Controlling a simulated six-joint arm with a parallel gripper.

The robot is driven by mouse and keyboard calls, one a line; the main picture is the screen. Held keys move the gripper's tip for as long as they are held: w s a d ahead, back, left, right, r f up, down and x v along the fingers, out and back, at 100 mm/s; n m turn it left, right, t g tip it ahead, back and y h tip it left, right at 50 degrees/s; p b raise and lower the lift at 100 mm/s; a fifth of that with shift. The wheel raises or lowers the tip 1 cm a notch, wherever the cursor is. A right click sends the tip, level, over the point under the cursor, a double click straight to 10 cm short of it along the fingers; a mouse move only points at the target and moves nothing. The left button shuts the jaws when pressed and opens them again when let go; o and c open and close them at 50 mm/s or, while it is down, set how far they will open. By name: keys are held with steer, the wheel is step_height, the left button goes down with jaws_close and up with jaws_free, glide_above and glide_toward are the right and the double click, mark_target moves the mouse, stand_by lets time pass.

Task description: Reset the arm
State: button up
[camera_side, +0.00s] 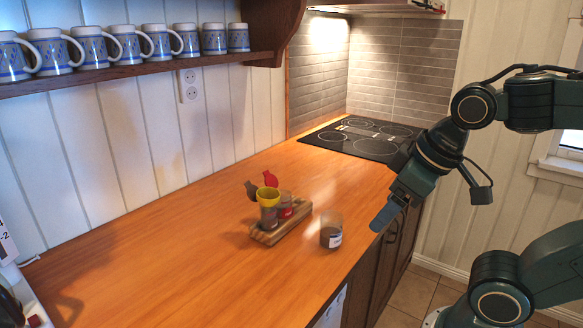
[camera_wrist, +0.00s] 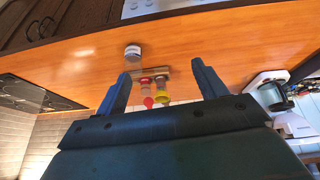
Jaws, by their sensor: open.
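My gripper (camera_side: 383,219) hangs over the counter's front edge in the side view, to the right of the jar and below my bent arm. In the wrist view its two blue fingers (camera_wrist: 160,90) stand wide apart with nothing between them touching. The wooden counter (camera_side: 150,250) lies to the left of my gripper. A glass jar with a white label (camera_side: 331,232) stands apart on the counter, right of the rack.
A black cooktop (camera_side: 365,138) is set in the counter at the back. A shelf (camera_side: 130,72) with several blue-patterned mugs (camera_side: 160,42) runs along the left wall. The counter's left part is mostly clear. A white appliance (camera_wrist: 268,90) shows at the right in the wrist view.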

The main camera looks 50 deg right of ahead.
steer(key=shift+s+a+r+m, duration=0.2)
steer(key=shift+s+r+m, duration=0.1)
steer(key=shift+s, duration=0.25)
